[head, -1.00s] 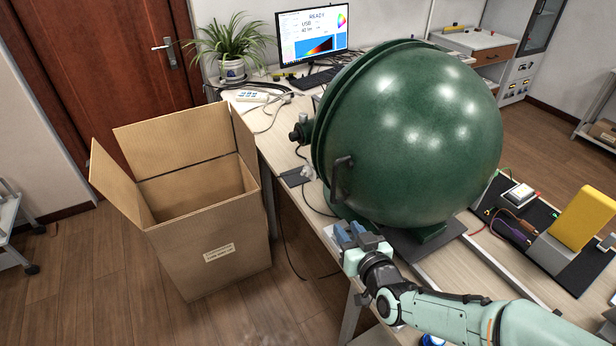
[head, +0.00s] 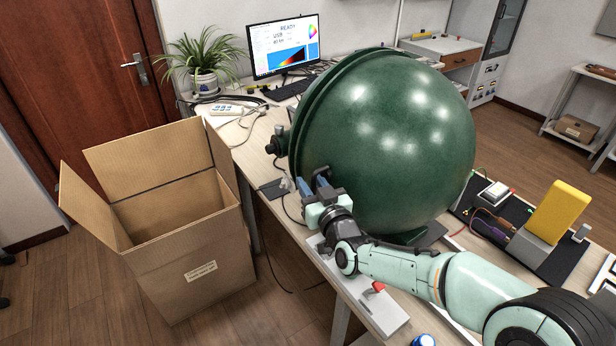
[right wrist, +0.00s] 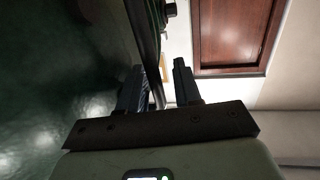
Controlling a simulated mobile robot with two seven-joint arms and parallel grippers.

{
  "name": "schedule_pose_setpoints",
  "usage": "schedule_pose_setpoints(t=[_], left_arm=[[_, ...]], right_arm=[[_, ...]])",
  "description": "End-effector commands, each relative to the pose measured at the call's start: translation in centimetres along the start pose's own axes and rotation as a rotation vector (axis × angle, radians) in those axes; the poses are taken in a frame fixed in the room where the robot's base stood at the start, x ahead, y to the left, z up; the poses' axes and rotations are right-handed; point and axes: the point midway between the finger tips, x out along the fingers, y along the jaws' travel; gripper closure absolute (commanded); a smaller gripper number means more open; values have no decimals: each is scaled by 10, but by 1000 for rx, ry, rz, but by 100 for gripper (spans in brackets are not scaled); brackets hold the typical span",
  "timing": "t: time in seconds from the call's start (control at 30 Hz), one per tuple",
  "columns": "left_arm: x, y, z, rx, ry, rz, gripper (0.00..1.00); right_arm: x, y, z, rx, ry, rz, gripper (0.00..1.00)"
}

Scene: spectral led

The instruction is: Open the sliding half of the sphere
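The large dark green sphere (head: 390,140) stands on the table, its two halves together at the rim (head: 312,115) on its left side. My right gripper (head: 314,184) is at the sphere's lower left front, beside the rim, where the handle is mostly hidden behind the fingers. In the right wrist view the two fingers (right wrist: 159,88) are apart, with the sphere's dark surface on the left and the rim edge running up behind the gap. I cannot tell whether the handle lies between the fingers. My left gripper is not in view.
An open cardboard box (head: 190,262) stands on the floor left of the table (head: 262,215). A plant (head: 203,62), a monitor (head: 284,44) and loose cables are behind. A yellow block (head: 558,212) and electronics lie right of the sphere. A plate with a red lever (head: 376,287) lies in front.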

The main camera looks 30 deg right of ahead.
Motion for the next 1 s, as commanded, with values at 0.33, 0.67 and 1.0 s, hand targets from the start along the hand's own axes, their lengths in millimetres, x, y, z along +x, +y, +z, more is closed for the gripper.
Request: schedule_pose_setpoints(t=[0.33, 0.67, 1.0], left_arm=[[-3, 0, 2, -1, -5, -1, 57], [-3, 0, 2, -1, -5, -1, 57], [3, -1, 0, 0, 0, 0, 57]], right_arm=[[21, 0, 0, -1, 1, 0, 67], [21, -1, 0, -1, 0, -2, 100], [16, -3, 2, 0, -1, -8, 100]])
